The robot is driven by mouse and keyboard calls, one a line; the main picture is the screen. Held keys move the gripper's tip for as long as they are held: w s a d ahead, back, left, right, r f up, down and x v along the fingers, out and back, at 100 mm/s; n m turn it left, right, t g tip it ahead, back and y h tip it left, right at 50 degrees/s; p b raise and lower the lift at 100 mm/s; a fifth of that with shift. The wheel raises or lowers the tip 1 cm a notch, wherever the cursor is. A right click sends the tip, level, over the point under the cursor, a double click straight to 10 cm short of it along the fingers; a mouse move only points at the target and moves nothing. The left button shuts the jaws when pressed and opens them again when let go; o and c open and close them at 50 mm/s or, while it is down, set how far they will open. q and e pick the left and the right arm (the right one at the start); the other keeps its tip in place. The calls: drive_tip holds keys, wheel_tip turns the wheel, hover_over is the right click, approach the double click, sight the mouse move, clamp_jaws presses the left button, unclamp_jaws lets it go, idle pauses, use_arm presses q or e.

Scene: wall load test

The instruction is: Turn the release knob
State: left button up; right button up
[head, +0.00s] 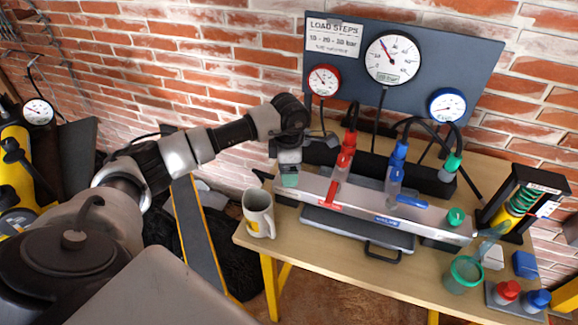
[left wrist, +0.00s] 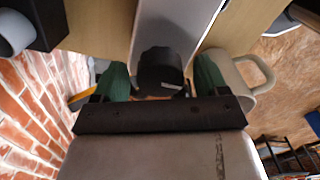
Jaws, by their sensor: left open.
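In the left wrist view a black round knob (left wrist: 160,72), which I take to be the release knob, sits at the end of a grey metal block (left wrist: 176,22). My left gripper (left wrist: 161,82) is open, with one green-padded finger on each side of the knob. A narrow gap shows between each pad and the knob, so the fingers look apart from it. In the head view my left gripper (head: 289,178) is at the left end of the long grey manifold (head: 350,203), and it hides the knob. My right gripper is not in view.
A beige mug (head: 258,214) stands close to my left gripper at the table's left edge. A gauge board (head: 440,58) stands behind. A green cup (head: 463,274) stands at right.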

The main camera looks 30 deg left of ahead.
use_arm(q)
drive_tip(key=c, duration=0.9)
drive_tip(key=shift+n, duration=0.3)
drive_tip(key=n, duration=0.3)
drive_tip(key=shift+n, duration=0.3)
drive_tip(key=n, duration=0.9)
drive_tip(key=shift+r, duration=0.1)
drive_tip(key=n, duration=0.4)
drive_tip(key=shift+n+p, duration=0.3)
